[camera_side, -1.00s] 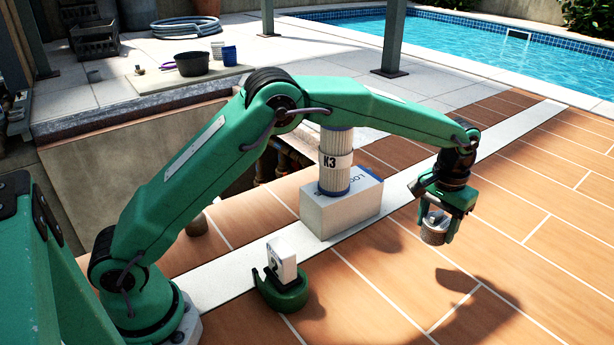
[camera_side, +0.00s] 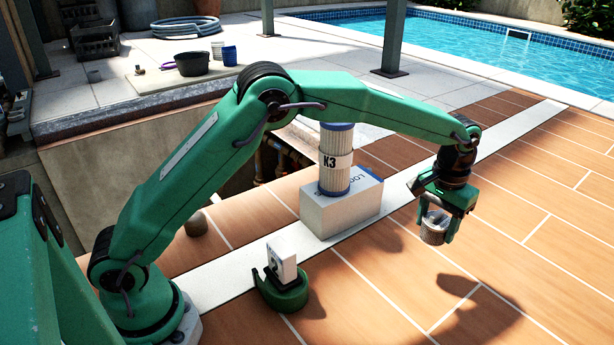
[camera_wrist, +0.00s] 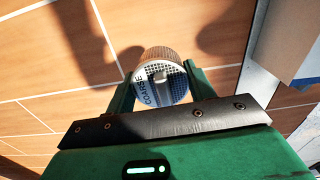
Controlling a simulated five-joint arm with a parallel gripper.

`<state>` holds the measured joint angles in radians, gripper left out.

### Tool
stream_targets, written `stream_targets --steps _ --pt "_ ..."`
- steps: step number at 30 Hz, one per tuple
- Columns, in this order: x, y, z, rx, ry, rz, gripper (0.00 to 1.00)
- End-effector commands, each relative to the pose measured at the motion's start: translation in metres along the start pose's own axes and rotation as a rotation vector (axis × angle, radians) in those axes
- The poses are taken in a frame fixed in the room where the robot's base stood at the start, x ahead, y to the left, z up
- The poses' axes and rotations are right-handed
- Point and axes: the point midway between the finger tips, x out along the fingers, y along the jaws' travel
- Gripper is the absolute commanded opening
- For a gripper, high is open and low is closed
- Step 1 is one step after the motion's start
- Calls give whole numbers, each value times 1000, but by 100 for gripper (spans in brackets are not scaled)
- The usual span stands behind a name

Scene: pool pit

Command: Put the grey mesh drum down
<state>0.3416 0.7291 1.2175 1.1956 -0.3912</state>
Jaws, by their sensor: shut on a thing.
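The grey mesh drum (camera_side: 434,229) is held between the fingers of my gripper (camera_side: 436,222) at the right in the side view, above the orange tiles. In the wrist view the drum (camera_wrist: 160,78) shows its round top with a "COARSE" label, and a green finger of my gripper (camera_wrist: 160,84) lies on each side of it. Its shadow falls on the tiles apart from it, so the drum is off the floor.
A white box (camera_side: 340,207) carries an upright filter cartridge marked K3 (camera_side: 336,160), left of my gripper. A green holder with a white plate (camera_side: 280,290) stands nearer. An open pit (camera_side: 130,175) lies behind. Orange tiles at the right (camera_side: 540,270) are clear.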

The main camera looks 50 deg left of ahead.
Motion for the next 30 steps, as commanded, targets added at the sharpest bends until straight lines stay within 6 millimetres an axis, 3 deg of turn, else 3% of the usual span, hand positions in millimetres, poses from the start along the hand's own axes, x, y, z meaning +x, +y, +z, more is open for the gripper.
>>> stream_targets --steps 5,11,21,30 --pt "-10 -21 5 1 2 1 31" --pt "-27 -61 19 8 1 1 31" --pt "-53 -136 63 28 2 0 31" --pt "-65 -182 104 41 2 0 31"
